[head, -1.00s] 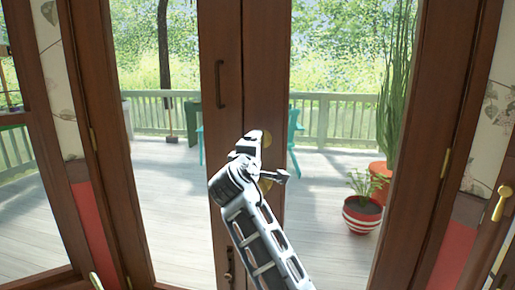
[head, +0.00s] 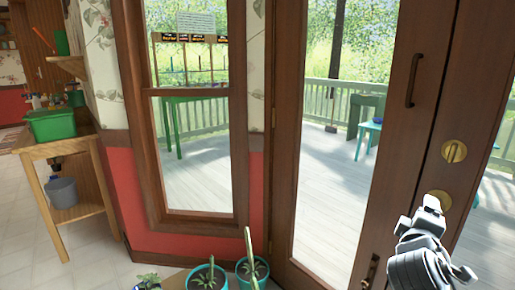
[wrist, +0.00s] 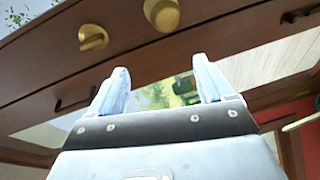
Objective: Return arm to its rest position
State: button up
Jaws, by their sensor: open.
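My gripper (head: 430,205) is at the lower right of the head view, in front of the brown wooden glass door (head: 425,110). In the wrist view my gripper (wrist: 160,85) shows two pale fingers spread apart with nothing between them. Two brass door fittings, a lock (wrist: 93,37) and a round knob (wrist: 161,14), lie beyond the fingers in the wrist view. The lock (head: 454,151) also shows in the head view, just above my gripper. I cannot tell exactly how far the fingertips are from the door.
Potted plants (head: 207,275) stand at the bottom centre, below a window (head: 195,130). A wooden stand (head: 70,145) with a green bin (head: 58,124) is at the left. Pale floor (head: 25,225) is clear at far left. A deck lies beyond the glass.

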jog(key=s+a+f+m+t+y+p, duration=0.1)
jog(key=s+a+f+y, duration=0.45)
jog(key=s, duration=0.65)
jog(key=s+a+f+m+y+p, duration=0.1)
jog(key=s+a+f+y, duration=0.1)
jog(key=s+a+f, duration=0.65)
jog(key=s+a+r+m+y, duration=0.1)
jog(key=s+r+m, duration=0.1)
jog(key=s, duration=0.7)
jog(key=s+a+r+m+y, duration=0.1)
jog(key=s+r+m, duration=0.1)
jog(key=s+r, duration=0.3)
jog(key=s+a+r+m+y+p, duration=0.1)
jog(key=s+r, duration=0.3)
jog(key=s, duration=1)
jog(key=shift+m+t, duration=0.4)
jog(key=shift+m, duration=0.3)
